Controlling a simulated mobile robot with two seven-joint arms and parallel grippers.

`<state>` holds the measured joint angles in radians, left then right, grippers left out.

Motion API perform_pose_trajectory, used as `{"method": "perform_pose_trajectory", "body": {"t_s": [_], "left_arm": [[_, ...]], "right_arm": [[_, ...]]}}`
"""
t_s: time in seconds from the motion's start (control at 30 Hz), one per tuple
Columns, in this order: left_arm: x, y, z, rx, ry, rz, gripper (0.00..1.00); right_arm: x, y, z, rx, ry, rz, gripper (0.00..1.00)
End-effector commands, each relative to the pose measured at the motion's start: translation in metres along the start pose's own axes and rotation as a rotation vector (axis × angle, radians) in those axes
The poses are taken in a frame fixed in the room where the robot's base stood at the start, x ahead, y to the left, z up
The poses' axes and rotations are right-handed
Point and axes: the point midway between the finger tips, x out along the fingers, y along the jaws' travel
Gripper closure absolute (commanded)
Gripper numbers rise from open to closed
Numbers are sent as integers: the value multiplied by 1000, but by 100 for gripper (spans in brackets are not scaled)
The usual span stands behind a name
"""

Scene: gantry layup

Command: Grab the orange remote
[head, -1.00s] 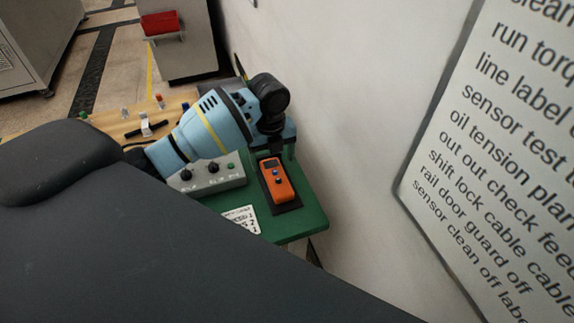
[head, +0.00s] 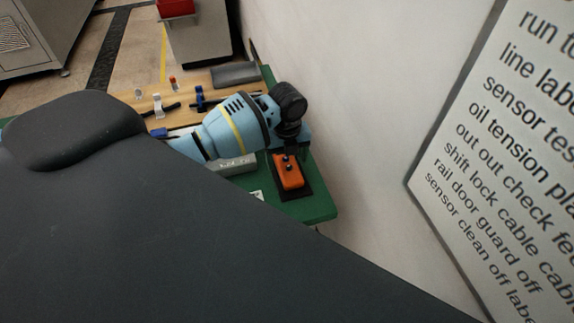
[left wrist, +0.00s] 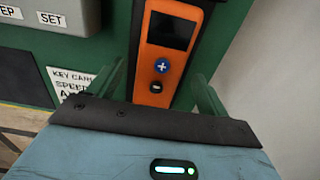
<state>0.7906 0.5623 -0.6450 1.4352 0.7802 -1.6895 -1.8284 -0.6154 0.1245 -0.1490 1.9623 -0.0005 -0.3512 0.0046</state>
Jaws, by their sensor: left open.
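The orange remote (head: 289,174) lies on a dark pad (head: 303,189) on the green table top, near the table's right end. It has a dark screen and a blue plus button, which show in the left wrist view (left wrist: 155,62). My left gripper (head: 290,158) is over the far end of the remote in the head view and covers part of it. In the left wrist view its two greenish fingers (left wrist: 161,80) stand open, one on each side of the remote. I cannot tell whether they touch it. My right gripper is not in view.
A grey control box (head: 234,166) sits left of the remote, and a printed white card (left wrist: 72,82) lies close by. Several small tools and fittings stand on the wooden board (head: 190,112) behind. A white wall (head: 345,100) with a sign (head: 500,160) rises to the right.

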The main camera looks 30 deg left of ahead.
Motion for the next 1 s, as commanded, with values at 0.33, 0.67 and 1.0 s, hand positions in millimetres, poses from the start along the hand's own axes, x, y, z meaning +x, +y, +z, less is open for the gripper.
{"method": "perform_pose_trajectory", "body": {"t_s": [0.33, 0.67, 1.0], "left_arm": [[14, 0, 0, 0, -1, -1, 22], [14, 0, 0, 0, -1, -1, 58], [13, 0, 0, -1, -2, -2, 78]], "right_arm": [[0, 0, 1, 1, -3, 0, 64], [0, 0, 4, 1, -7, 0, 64], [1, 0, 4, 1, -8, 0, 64]]}}
